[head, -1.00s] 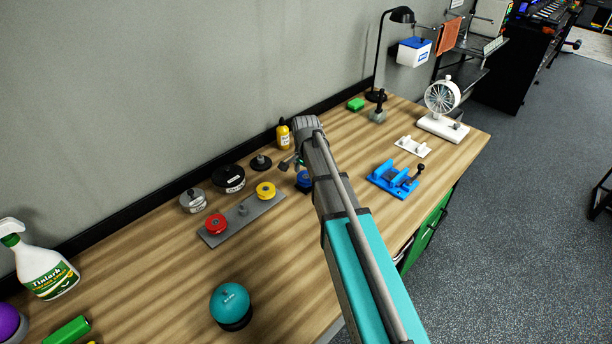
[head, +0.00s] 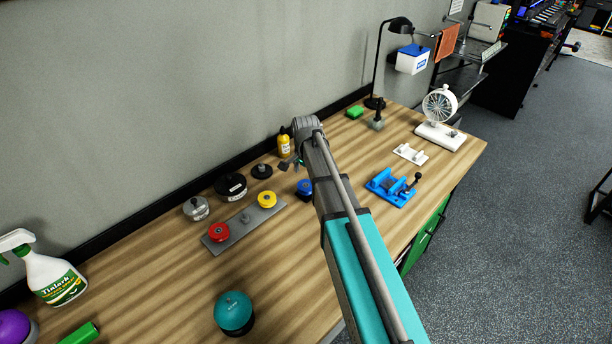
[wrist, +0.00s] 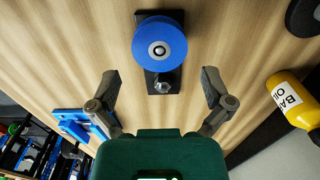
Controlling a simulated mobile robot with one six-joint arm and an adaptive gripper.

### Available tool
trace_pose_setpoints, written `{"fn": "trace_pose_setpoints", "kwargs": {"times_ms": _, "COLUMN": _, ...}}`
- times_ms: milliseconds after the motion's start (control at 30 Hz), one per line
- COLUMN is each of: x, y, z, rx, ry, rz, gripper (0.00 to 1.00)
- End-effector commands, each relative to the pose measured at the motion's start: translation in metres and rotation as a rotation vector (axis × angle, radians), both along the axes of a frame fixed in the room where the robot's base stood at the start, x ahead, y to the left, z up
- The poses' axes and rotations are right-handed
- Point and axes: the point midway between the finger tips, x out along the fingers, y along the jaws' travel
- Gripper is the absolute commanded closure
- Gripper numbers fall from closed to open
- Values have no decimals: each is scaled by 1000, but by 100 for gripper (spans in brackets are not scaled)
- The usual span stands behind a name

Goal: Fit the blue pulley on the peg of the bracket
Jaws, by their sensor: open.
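The blue pulley (head: 304,187) is on the bench beside my arm, partly hidden by it in the head view. In the wrist view the blue pulley (wrist: 160,43) sits on a dark plate (wrist: 148,80) with a metal bolt at its near end. My gripper (wrist: 160,78) is open and empty, its fingers either side of the plate's near end, short of the pulley. In the head view my gripper (head: 291,163) is small and partly hidden. A grey bracket (head: 232,232) holds a red pulley (head: 219,232) and a yellow pulley (head: 267,199), with a bare peg (head: 245,217) between them.
A yellow oil bottle (head: 284,146) stands close to my gripper. Black discs (head: 230,187) lie behind the bracket.

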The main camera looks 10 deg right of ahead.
Motion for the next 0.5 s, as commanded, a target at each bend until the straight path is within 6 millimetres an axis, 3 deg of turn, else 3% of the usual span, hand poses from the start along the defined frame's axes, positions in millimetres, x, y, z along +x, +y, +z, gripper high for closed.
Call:
{"fn": "trace_pose_setpoints", "kwargs": {"times_ms": 100, "x": 0, "y": 0, "z": 15, "rx": 0, "ry": 0, "rz": 0, "gripper": 0}}
{"fn": "trace_pose_setpoints", "kwargs": {"times_ms": 500, "x": 0, "y": 0, "z": 44, "rx": 0, "ry": 0, "rz": 0, "gripper": 0}}
